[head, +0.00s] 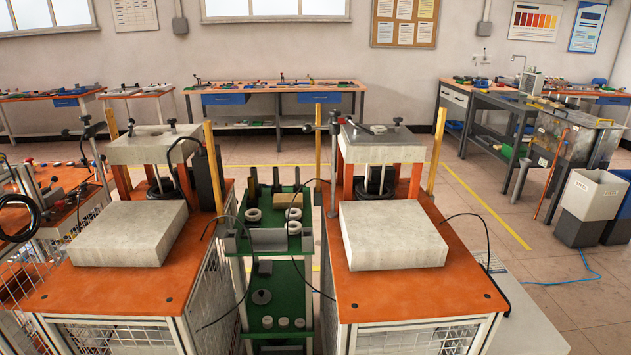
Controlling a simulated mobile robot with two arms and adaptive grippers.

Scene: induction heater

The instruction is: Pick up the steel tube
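I cannot single out a steel tube with certainty. Several short, pale, ring-like pieces sit on the green rack (262,225) between the two orange-topped stations, one of them a ring (294,214) on the upper shelf at the right. Another ring (252,215) sits at the left of that shelf. Small pale round pieces (284,322) also lie on the lower shelf, too small to tell if they are tubes. Neither of my grippers is in view.
Two orange-topped stations stand left (120,293) and right (410,290), each with a thick pale slab in front, the left slab (130,232) and the right slab (392,234). Black cables hang near the rack. Grey-and-white bins (592,195) stand at right. Floor is clear behind.

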